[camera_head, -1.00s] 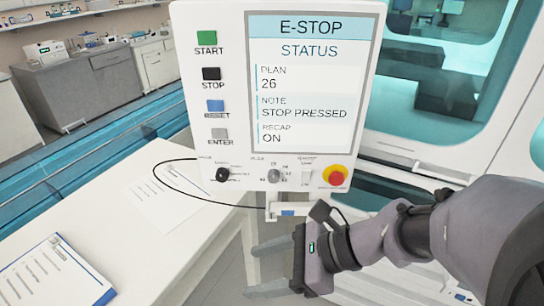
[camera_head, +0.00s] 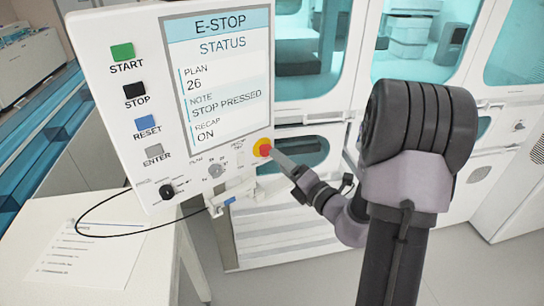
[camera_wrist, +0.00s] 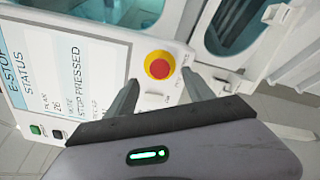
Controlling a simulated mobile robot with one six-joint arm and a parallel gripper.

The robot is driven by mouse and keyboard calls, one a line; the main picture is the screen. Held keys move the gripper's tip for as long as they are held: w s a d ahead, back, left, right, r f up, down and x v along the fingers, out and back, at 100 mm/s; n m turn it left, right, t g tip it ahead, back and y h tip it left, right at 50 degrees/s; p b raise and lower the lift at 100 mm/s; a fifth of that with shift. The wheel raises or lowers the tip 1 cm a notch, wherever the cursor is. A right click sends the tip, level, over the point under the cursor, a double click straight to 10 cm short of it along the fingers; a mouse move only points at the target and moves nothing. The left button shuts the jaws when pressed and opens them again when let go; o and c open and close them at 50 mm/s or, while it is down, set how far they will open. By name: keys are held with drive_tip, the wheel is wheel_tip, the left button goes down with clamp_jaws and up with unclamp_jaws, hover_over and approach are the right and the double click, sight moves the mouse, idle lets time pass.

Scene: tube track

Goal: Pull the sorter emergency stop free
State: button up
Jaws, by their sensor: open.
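The emergency stop is a red mushroom button (camera_head: 265,150) on a yellow round base, at the lower right corner of the white control panel (camera_head: 105,65). The panel's screen (camera_head: 228,85) reads E-STOP, STATUS, PLAN 26, NOTE STOP PRESSED, RECAP ON. My gripper (camera_head: 276,153) is at the button's right side in the head view. In the wrist view the red button (camera_wrist: 160,68) lies beyond and between the two fingertips of my gripper (camera_wrist: 160,85). The fingers are apart and nothing is between them. I cannot tell whether a finger touches the button.
Green, black, blue and grey buttons (camera_head: 134,92) line the panel's left side. Black and grey knobs (camera_head: 215,171) sit along its bottom. A black cable (camera_head: 95,233) runs over a white table (camera_head: 50,275) with a paper. White cabinets with glass (camera_head: 300,50) stand behind.

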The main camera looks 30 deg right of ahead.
sight(265, 149)
drive_tip(key=w+a, duration=0.1)
drive_tip(key=w, duration=0.5)
drive_tip(key=shift+w, duration=0.15)
clamp_jaws()
drive_tip(key=shift+s, duration=0.4)
unclamp_jaws()
